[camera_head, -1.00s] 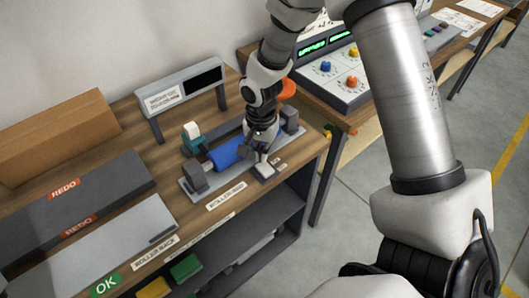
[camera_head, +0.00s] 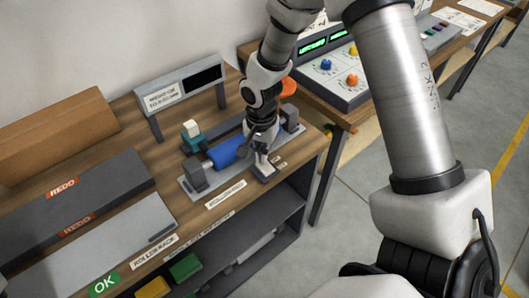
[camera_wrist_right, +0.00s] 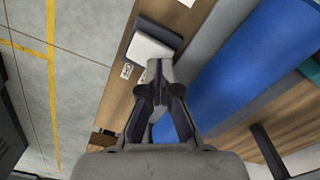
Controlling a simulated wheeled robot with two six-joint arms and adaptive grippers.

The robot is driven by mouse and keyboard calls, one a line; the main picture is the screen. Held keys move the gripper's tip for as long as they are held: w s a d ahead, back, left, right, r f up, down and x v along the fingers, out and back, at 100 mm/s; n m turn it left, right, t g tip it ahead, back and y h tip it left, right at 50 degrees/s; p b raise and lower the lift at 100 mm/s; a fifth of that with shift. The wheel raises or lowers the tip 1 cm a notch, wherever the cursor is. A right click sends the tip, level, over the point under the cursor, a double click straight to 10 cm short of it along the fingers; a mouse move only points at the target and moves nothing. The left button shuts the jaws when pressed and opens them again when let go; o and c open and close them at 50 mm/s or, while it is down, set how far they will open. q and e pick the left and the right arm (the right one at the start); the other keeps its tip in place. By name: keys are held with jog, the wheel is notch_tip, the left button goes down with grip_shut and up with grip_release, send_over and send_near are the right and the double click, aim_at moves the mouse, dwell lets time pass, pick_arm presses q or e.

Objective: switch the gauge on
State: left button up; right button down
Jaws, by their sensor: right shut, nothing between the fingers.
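The gauge is a grey fixture (camera_head: 197,178) on the wooden bench, with a blue roller (camera_head: 225,153) lying across it. A grey stand behind it carries a dark, unlit display (camera_head: 203,76). A small switch block (camera_head: 267,176) sits at the bench's front edge, partly covered by my right gripper (camera_head: 263,165). In the right wrist view the switch shows a white plate (camera_wrist_right: 150,49) on a dark base. My right gripper (camera_wrist_right: 159,68) is shut and empty, its tips just beside the plate; I cannot tell whether they touch it. My left gripper is out of view.
A teal block with a white top (camera_head: 193,136) stands behind the roller. A grey REDO tray (camera_head: 105,187), a lighter rack (camera_head: 130,232) and a cardboard box (camera_head: 60,137) lie to the left. A control panel (camera_head: 345,75) stands on the bench at right.

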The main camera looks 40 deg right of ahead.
jog(key=shift+f+b, duration=0.5)
jog(key=shift+f, duration=0.3)
jog(key=shift+r, duration=0.1)
notch_tip(320, 180, up, 7)
jog(key=p, duration=0.6)
dwell(0.5)
